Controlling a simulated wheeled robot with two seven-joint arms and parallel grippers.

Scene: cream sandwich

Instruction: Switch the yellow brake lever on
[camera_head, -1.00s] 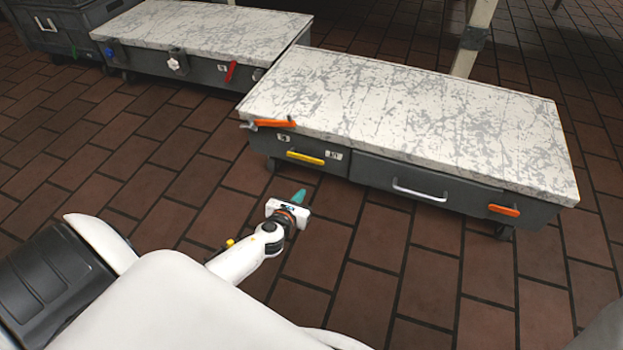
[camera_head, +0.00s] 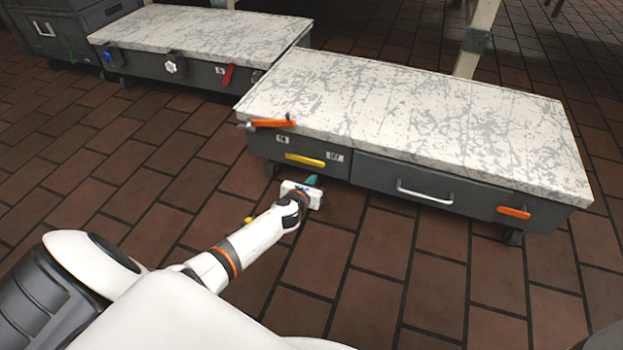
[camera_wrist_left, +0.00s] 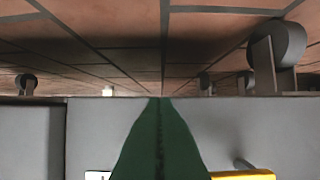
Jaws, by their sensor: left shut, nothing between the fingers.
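The yellow brake lever (camera_head: 305,160) is a short bar on the dark grey front of the nearer cart (camera_head: 420,110), left of the long drawer. It also shows at the lower right edge of the left wrist view (camera_wrist_left: 243,175), partly cut off by the frame. My left gripper (camera_head: 312,181) has its green fingers shut and empty. In the head view it appears just below the lever; in the left wrist view the fingers (camera_wrist_left: 160,145) point at the cart's front, beside the lever and apart from it. My right gripper is not in view.
An orange lever (camera_head: 268,123) sticks out at the cart's left corner. A silver drawer handle (camera_head: 424,197) and an orange bar (camera_head: 514,212) are on its front. A second cart (camera_head: 200,28) with a red lever (camera_head: 228,75) stands behind left. The brick floor in front is clear.

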